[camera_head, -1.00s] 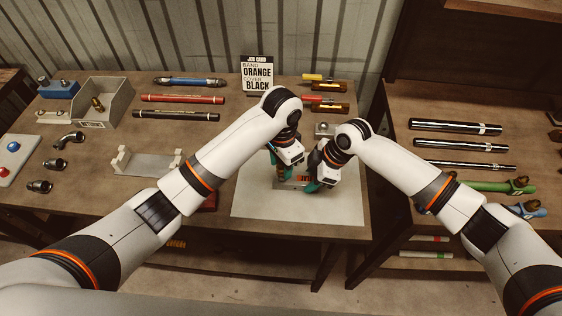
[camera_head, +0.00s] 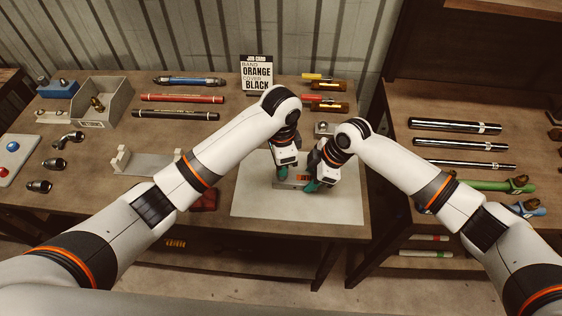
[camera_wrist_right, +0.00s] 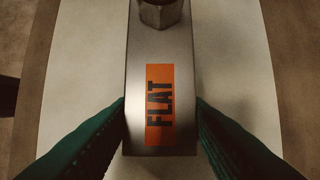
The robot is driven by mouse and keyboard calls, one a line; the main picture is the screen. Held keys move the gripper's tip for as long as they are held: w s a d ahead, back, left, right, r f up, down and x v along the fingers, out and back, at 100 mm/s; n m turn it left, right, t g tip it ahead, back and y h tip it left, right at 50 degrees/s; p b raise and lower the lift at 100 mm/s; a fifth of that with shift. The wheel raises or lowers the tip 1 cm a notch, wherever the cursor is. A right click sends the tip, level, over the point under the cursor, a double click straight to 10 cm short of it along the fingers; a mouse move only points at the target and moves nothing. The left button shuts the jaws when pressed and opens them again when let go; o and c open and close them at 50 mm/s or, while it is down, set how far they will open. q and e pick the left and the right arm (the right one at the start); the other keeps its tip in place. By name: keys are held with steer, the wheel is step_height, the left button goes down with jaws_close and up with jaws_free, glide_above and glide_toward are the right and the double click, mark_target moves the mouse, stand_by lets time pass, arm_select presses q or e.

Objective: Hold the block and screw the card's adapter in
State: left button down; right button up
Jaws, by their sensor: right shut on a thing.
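The metal block lies on the white mat (camera_head: 255,205) and is mostly hidden between my grippers in the head view. In the right wrist view the block (camera_wrist_right: 157,50) bears an orange label (camera_wrist_right: 159,105) reading FLAT. My right gripper (camera_head: 312,185) is shut on the block, with one green finger along each side. A metal hex fitting (camera_wrist_right: 156,10) stands on the block at the top edge of that view, partly cut off. My left gripper (camera_head: 281,170) is at the block's far left end; its jaws are mostly hidden. The job card (camera_head: 256,75) reads band orange, cover black.
A grey cradle (camera_head: 150,163) stands left of the mat. A grey bin (camera_head: 104,102), several loose fittings (camera_head: 60,164) and hoses (camera_head: 183,98) lie at left. A second table (camera_head: 440,160) holds rods at right. The mat's front is clear.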

arm_select(q)
steer(key=m, duration=0.7)
steer(key=shift+w+m, duration=0.15)
steer(key=shift+m, duration=0.25)
steer(key=c, duration=1.6)
jaws_free()
steer(key=shift+m, duration=0.8)
steer(key=o, duration=0.5)
step_height(320, 180, up, 12)
steer(key=shift+f, duration=0.1)
